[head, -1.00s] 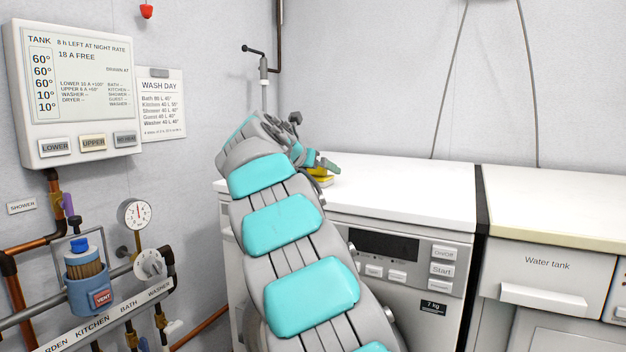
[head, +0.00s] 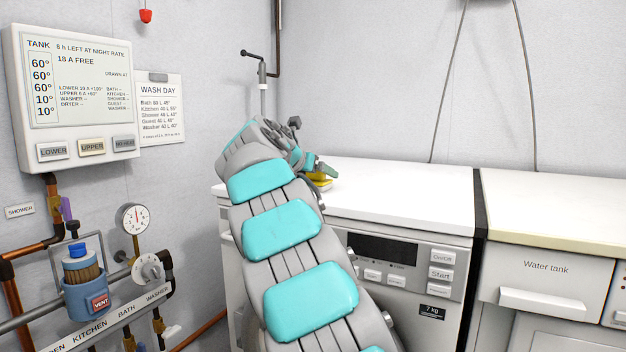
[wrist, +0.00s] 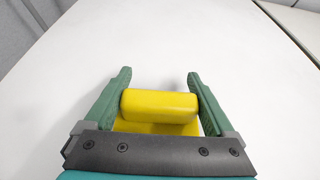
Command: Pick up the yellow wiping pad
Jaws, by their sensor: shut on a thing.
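The yellow wiping pad (wrist: 160,106) is between the two green fingers of my gripper (wrist: 160,100) in the wrist view. It has a raised yellow block on top and a flat yellow part below, partly hidden by the gripper's dark front plate. My gripper is shut on the block, one finger at each side. In the head view the pad (head: 321,183) shows as a small yellow patch under my gripper (head: 324,172), at the left part of the white washer top. I cannot tell whether it still touches that surface.
The white washer top (head: 410,195) is bare to the right of my gripper. A cream-topped water tank unit (head: 560,205) stands farther right, past a dark gap. A pipe with a black handle (head: 263,72) rises behind my wrist. Valves and a gauge (head: 133,218) are on the left.

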